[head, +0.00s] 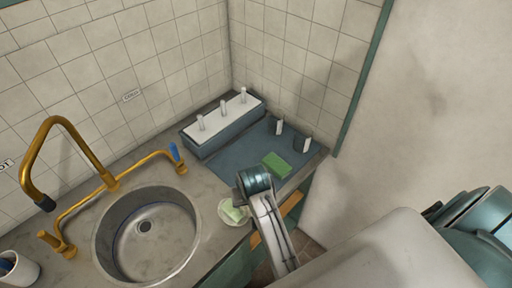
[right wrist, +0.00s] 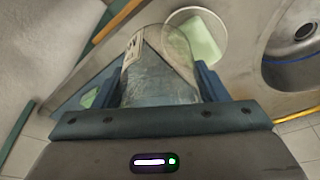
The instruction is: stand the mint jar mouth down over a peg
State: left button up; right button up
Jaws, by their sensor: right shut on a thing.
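My right gripper (right wrist: 160,85) is shut on a clear glass jar (right wrist: 160,70), one dark blue finger on each side of it. A pale label with dark lettering shows on the jar's left side in the wrist view; I cannot read it in full, so I cannot confirm that this is the mint jar. Three white pegs (head: 222,107) stand on a white-topped rack (head: 212,126) against the back wall. My left gripper is not in view.
A dish with pale green soap (head: 235,213) lies close below my gripper. The sink (head: 150,245) and brass tap (head: 85,150) are to the left.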

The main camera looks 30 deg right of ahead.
jog(key=w+d, duration=0.1)
jog(key=w, duration=0.2)
jog(key=w+d, duration=0.2)
jog(key=w, duration=0.2)
jog(key=w+d, duration=0.2)
jog(key=w, duration=0.1)
jog(key=shift+w+d+f, duration=0.2)
jog(key=shift+w+f, duration=0.15)
jog(key=shift+f, duration=0.05)
jog(key=shift+w+d+f, duration=0.1)
jog(key=shift+w+d, duration=0.15)
jog(key=shift+w, duration=0.4)
jog(key=shift+w+d+f, duration=0.1)
jog(key=shift+w+d, duration=0.15)
jog(key=shift+w, duration=0.35)
jog(key=shift+w+d, duration=0.1)
jog(key=shift+w, duration=0.15)
jog(key=shift+f, duration=1.7)
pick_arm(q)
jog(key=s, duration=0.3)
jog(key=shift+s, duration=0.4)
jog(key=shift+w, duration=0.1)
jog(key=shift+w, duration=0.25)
pick_arm(e)
jog(key=o, duration=1.3)
jog(key=shift+f, duration=0.1)
